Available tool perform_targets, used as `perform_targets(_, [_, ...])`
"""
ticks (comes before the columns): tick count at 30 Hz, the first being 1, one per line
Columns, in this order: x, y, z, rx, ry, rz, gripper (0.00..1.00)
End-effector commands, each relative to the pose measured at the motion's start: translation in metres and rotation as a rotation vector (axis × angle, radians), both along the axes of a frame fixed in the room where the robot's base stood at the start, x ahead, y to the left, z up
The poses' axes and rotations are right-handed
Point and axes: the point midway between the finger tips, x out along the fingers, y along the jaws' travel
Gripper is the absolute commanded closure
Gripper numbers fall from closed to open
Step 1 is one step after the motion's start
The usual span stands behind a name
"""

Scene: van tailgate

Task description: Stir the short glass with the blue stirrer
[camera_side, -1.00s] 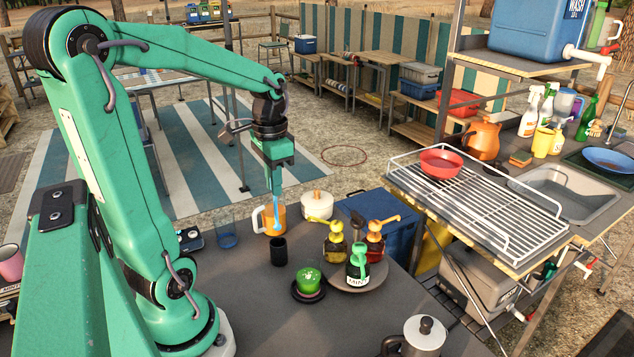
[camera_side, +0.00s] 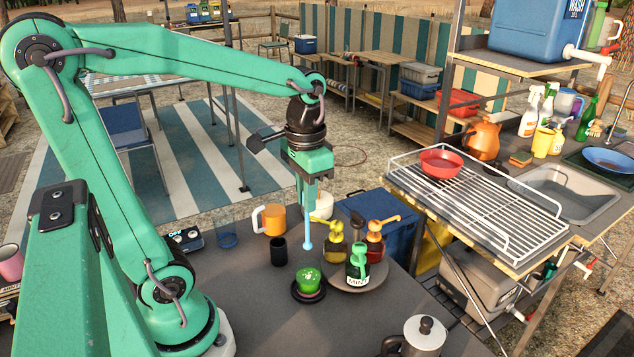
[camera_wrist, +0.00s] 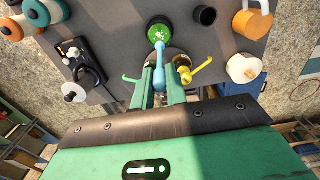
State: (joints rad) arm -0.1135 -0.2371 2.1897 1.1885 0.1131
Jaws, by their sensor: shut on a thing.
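My gripper (camera_side: 307,203) is shut on the blue stirrer (camera_side: 308,232), which hangs upright, its lower end clear of the table things in the side view. The stirrer also shows between my fingers in the wrist view (camera_wrist: 160,62). A short glass of green drink (camera_side: 308,283) stands on a dark round coaster (camera_side: 296,296). In the side view the stirrer's lower end is just above and behind this glass, apart from it. In the wrist view the glass (camera_wrist: 159,31) lies just beyond the stirrer's end.
A plate (camera_side: 378,284) with green, yellow and red pump bottles stands close right of the glass. A metal pot (camera_side: 424,336) is at front. Table left of the coaster is clear.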

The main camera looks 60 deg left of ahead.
Motion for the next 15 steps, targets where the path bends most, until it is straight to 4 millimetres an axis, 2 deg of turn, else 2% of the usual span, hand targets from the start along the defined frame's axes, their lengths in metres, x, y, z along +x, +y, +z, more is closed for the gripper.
perform_targets(15, [-0.0002, -0.0012, -0.0056, 0.0, 0.002, 0.0, 1.0])
